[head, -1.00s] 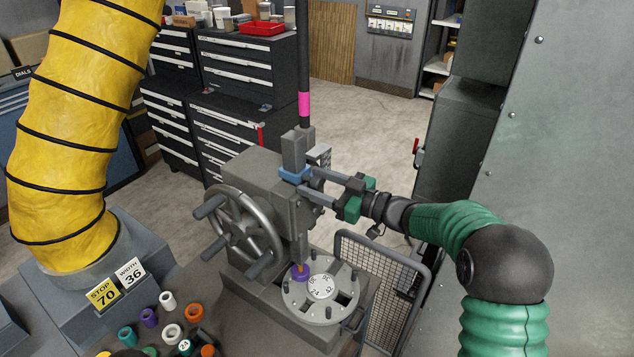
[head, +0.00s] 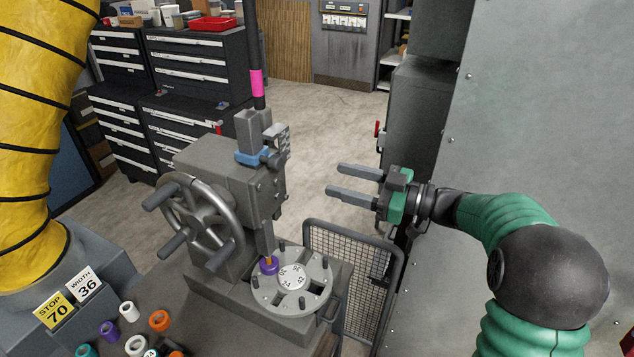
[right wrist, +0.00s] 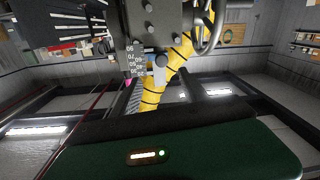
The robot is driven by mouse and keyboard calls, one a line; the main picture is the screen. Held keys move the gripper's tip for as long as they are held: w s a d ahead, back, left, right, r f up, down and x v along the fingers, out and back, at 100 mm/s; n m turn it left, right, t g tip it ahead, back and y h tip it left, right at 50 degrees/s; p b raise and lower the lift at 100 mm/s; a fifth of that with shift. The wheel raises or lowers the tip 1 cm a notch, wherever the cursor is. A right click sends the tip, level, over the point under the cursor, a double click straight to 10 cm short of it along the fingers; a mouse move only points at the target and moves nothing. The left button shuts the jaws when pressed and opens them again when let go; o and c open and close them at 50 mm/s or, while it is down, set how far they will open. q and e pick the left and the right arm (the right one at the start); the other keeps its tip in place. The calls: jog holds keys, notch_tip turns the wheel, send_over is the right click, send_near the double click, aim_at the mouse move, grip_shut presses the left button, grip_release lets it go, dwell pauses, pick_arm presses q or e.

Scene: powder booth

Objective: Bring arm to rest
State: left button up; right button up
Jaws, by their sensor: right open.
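My right gripper (head: 355,183) is open and empty in the head view. Its two grey fingers point left toward the grey press (head: 225,180), with a clear gap between the fingertips and the press. A purple piece (head: 269,265) sits at the turret's edge under the ram. In the right wrist view the press's numbered scale (right wrist: 134,60) shows upside down. My left gripper is not in view.
A wire mesh guard (head: 352,275) stands right of the press, below my right gripper. A grey metal wall (head: 550,110) is close on the right. A yellow duct (head: 35,130) fills the left. Coloured rings (head: 129,311) lie at front left. Open floor (head: 320,135) lies behind.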

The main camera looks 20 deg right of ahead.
jog(key=shift+s+d, duration=0.25)
jog(key=shift+d, duration=0.05)
jog(key=shift+a, duration=0.1)
